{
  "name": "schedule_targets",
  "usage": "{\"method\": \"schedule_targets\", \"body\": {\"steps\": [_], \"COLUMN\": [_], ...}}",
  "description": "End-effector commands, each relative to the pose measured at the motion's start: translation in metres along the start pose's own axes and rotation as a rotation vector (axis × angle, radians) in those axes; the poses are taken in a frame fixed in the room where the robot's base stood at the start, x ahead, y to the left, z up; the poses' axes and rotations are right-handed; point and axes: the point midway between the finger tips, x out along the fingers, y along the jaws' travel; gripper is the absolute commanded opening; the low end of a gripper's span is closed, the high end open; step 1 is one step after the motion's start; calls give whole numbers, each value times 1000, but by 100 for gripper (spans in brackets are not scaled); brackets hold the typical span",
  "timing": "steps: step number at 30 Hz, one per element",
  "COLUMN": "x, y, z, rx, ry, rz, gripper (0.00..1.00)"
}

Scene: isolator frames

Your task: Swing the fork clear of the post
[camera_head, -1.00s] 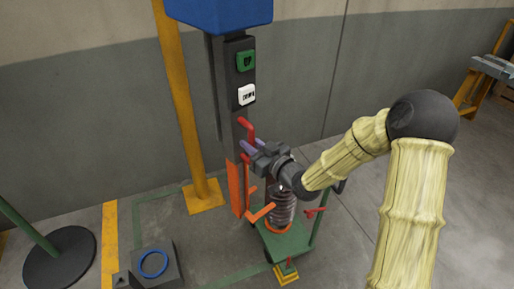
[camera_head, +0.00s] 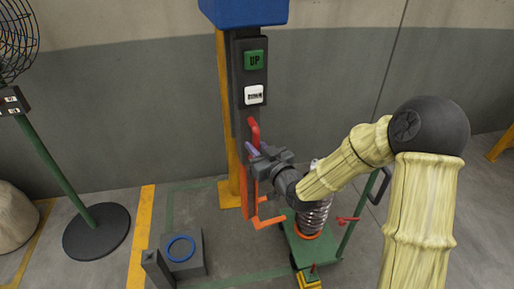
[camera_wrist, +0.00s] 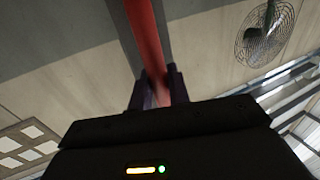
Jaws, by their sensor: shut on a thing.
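The dark post (camera_head: 240,110) stands upright under a blue box. The orange fork (camera_head: 249,200) is low at the post's front, with short prongs pointing right toward the cart. A red handle (camera_head: 254,130) rises above the fork beside the post. My gripper (camera_head: 253,151) is shut on this red handle, and the wrist view shows the red bar (camera_wrist: 147,45) between the two fingers. The gripper partly hides the joint between handle and fork, so I cannot tell how they connect.
A green cart (camera_head: 315,250) carrying a coil spring (camera_head: 314,217) stands right of the fork, close to the prongs. A grey block with a blue ring (camera_head: 181,249) sits left on the floor. A fan stand (camera_head: 97,230) is farther left. A yellow pole (camera_head: 224,100) stands behind the post.

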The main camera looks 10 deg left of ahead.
Motion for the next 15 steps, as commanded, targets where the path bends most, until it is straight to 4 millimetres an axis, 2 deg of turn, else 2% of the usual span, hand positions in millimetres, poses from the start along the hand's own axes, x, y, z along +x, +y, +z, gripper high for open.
{"method": "schedule_targets", "body": {"steps": [2,3,5,15], "x": [1,1,1,-1], "y": [0,0,0,-1], "z": [-1,-1,-1,-1], "rx": [-1,-1,-1,0], "ry": [3,3,3,2], "rz": [-1,-1,-1,-2], "gripper": [0,24,36,37]}}
